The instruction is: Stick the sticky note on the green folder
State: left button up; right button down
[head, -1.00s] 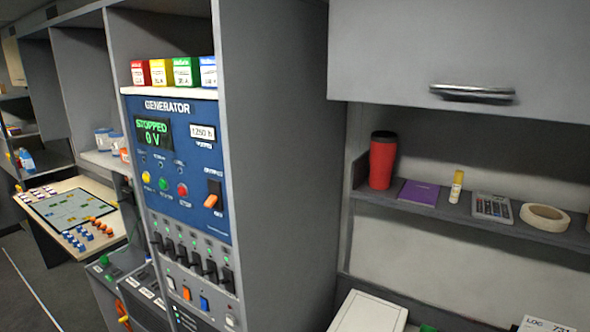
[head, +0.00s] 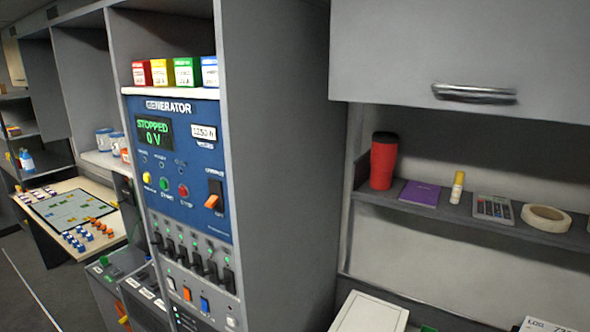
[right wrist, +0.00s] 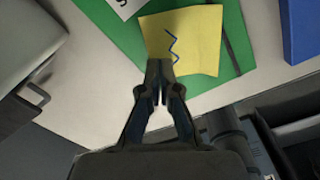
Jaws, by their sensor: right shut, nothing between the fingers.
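In the right wrist view a yellow sticky note (right wrist: 200,38) with a blue zigzag line lies over the green folder (right wrist: 115,38). The note looks flat within the folder's area, but whether it is stuck cannot be told. My right gripper (right wrist: 159,66) is shut and empty, with its fingertips at the note's lower left edge; whether they touch it is unclear. A dark elastic band (right wrist: 236,45) runs along the folder's right side. A white label shows at the folder's top. My left gripper is in neither view.
A blue object (right wrist: 301,28) lies right of the folder on the pale desktop (right wrist: 72,100). A grey box-like item (right wrist: 25,50) is at the left. The head view shows a shelf (head: 480,226) with a red tumbler (head: 383,160), purple notebook (head: 424,192) and tape roll (head: 546,218).

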jog(key=shift+f+b, duration=0.3)
jog(key=shift+f, duration=0.5)
dwell(0.6)
jog(key=shift+r+p, duration=2.6)
